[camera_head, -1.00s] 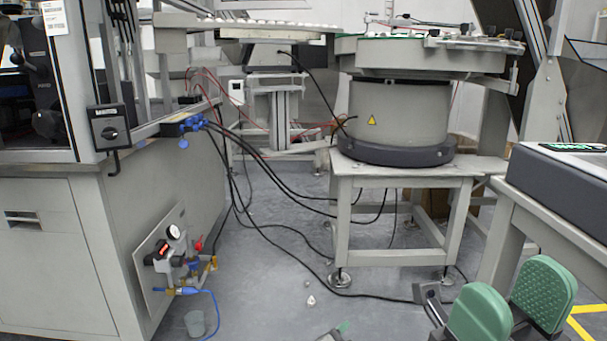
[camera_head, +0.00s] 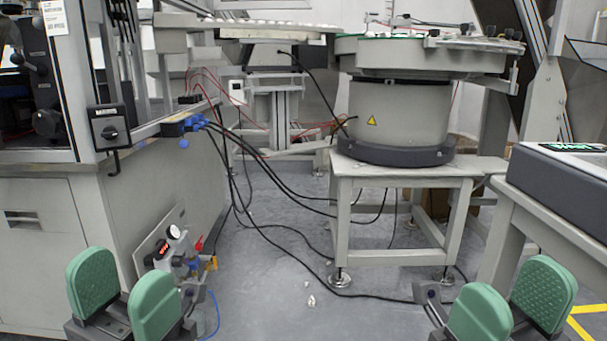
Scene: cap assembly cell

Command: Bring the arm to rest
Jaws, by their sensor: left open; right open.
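My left gripper (camera_head: 124,297) is at the bottom left, with two green padded fingers apart and nothing between them. It stands in front of the cabinet's lower side and partly hides the valve and gauge panel. My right gripper (camera_head: 513,304) is at the bottom right, also with two green fingers apart and empty. It is in front of the floor and the right-hand bench. The arms behind both grippers are mostly below the picture's edge.
A grey cabinet (camera_head: 45,240) stands at left, with a pressure gauge (camera_head: 173,232) low on its side. A bowl feeder (camera_head: 400,115) sits on a metal stand (camera_head: 405,172). A bench with a dark box (camera_head: 560,185) is at right. Black cables (camera_head: 290,230) cross the floor. Small white pieces (camera_head: 311,300) lie mid-floor.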

